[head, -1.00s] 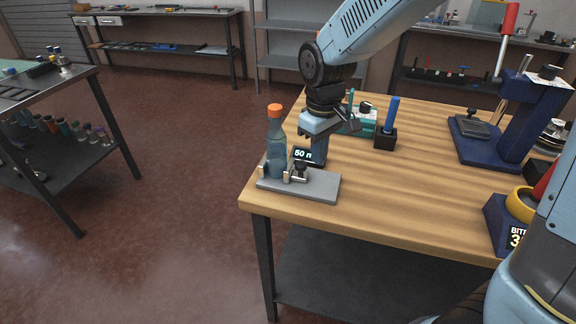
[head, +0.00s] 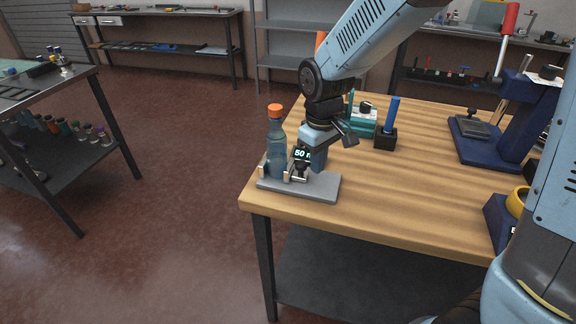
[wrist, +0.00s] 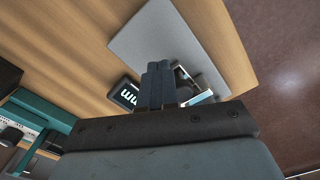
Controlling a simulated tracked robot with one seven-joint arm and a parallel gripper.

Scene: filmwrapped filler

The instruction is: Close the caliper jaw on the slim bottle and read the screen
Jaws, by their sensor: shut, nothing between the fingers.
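The slim bottle (head: 277,152), bluish and clear with an orange cap, stands upright at the left end of the caliper's grey base plate (head: 322,190). A pale jaw (head: 287,174) stands at its right side; I cannot tell whether it touches. The small dark screen (head: 302,154) reads "50" with the rest cut off by my gripper; its "mm" end shows upside down in the wrist view (wrist: 126,94). My gripper (wrist: 157,68) is shut and empty, pointing down over the plate beside the screen and a dark knob (head: 300,170). The bottle is out of the wrist view.
A blue press (head: 505,130) stands at the right. The table's (head: 400,200) front middle is clear; its left edge is close to the caliper.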

